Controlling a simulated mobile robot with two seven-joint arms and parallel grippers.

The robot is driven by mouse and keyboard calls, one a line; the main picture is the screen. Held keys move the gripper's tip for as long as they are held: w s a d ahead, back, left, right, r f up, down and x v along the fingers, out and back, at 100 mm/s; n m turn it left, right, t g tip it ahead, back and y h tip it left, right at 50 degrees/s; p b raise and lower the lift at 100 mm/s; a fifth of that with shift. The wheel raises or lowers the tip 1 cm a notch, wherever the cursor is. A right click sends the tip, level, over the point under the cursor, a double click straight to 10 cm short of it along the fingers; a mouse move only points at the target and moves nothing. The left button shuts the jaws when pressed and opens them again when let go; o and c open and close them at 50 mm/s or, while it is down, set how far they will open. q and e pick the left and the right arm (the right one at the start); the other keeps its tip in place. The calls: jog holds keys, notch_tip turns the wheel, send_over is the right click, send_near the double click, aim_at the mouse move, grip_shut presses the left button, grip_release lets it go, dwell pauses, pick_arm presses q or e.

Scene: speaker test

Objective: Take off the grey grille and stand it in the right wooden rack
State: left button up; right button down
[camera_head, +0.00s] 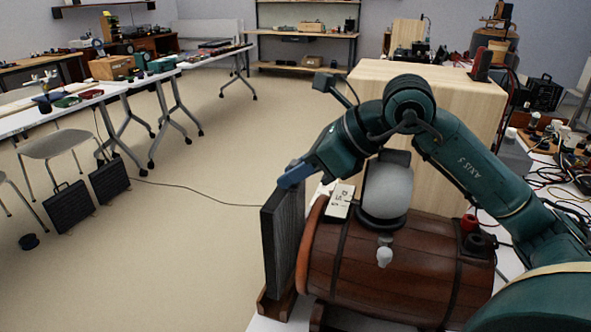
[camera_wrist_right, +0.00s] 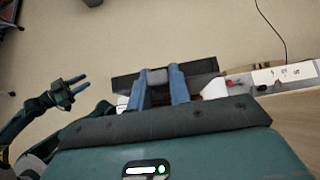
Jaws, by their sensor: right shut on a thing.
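The dark grey grille (camera_head: 283,240) is upright at the left end of the wooden barrel-shaped speaker (camera_head: 385,258), apart from its body. My right gripper (camera_head: 291,176) is shut on the grille's top edge. The right wrist view shows its blue fingers (camera_wrist_right: 162,90) with the dark grille (camera_wrist_right: 126,82) beneath them. The grille's lower edge is down at a small wooden rack (camera_head: 275,307); I cannot tell whether it rests in the slot. No second rack shows clearly. My left gripper (camera_wrist_right: 76,87) shows at the left of the right wrist view, open and empty.
A grey dome (camera_head: 387,190) and a white label plate (camera_head: 341,201) are on top of the barrel. A large pale wooden box (camera_head: 440,88) stands behind. The table's front-left edge is close to the rack, with open floor (camera_head: 190,240) beyond.

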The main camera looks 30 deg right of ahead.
jog(key=shift+s+a+f, duration=0.1)
jog(key=shift+s+f, duration=0.05)
jog(key=shift+f, duration=0.15)
jog(key=shift+d+r+p, duration=0.2)
jog(key=shift+r+p, duration=0.45)
jog(key=shift+r, duration=0.3)
jog(key=shift+r+p, duration=0.55)
jog(key=shift+r, duration=0.25)
